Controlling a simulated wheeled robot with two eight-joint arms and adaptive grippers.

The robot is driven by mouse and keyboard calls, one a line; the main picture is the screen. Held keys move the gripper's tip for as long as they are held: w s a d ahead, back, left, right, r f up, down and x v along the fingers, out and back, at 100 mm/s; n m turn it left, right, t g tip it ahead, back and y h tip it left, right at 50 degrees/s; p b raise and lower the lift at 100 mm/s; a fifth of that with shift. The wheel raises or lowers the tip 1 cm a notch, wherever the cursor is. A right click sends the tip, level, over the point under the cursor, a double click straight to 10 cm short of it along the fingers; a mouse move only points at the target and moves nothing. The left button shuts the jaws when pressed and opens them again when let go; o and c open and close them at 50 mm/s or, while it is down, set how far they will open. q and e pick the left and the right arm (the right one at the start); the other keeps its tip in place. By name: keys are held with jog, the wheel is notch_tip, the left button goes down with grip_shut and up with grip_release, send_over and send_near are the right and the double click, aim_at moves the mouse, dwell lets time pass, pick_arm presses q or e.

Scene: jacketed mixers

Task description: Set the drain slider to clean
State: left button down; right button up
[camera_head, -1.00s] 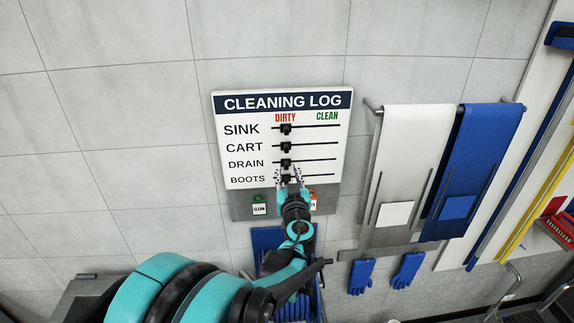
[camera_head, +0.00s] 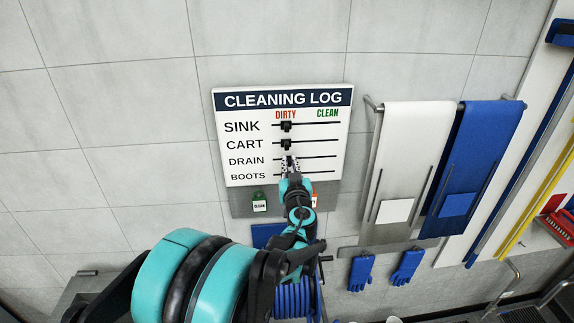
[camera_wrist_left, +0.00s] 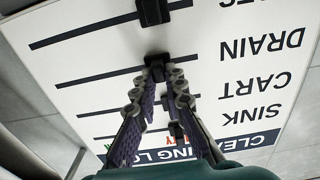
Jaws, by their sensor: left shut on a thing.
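The cleaning log board (camera_head: 240,108) hangs on the wall, with rows for sink, cart, drain and boots and the columns dirty and clean. My left gripper (camera_head: 291,165) is at the drain row, shut on the black drain slider (camera_wrist_left: 158,62), which is under the dirty side. In the left wrist view the board is upside down and the fingertips (camera_wrist_left: 165,78) close around the drain slider. The sink slider (camera_head: 286,126) and cart slider (camera_head: 287,144) stand on the dirty side. The boots slider (camera_wrist_left: 153,10) shows in the wrist view. My right gripper is not in view.
The drain line runs clear toward the clean side. A clean tag (camera_head: 259,205) hangs below the board, with another tag partly hidden by my arm. White (camera_head: 415,140) and blue (camera_head: 485,140) aprons and blue gloves (camera_head: 361,273) hang to the right.

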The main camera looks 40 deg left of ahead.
aim_at(326, 154)
pick_arm(q)
jog(key=w+d+b, duration=0.1)
jog(key=w+d, duration=0.2)
jog(key=w, duration=0.1)
jog(key=w+d+b, duration=0.1)
jog(key=w+d, duration=0.3)
jog(key=shift+d, duration=0.2)
jog(key=shift+w+d, duration=0.2)
jog(key=shift+w, duration=0.15)
jog(key=c, duration=1.6)
grip_release()
jog(key=shift+d, duration=0.1)
jog(key=shift+c, duration=0.2)
jog(key=shift+o, duration=0.4)
jog(key=shift+w, duration=0.1)
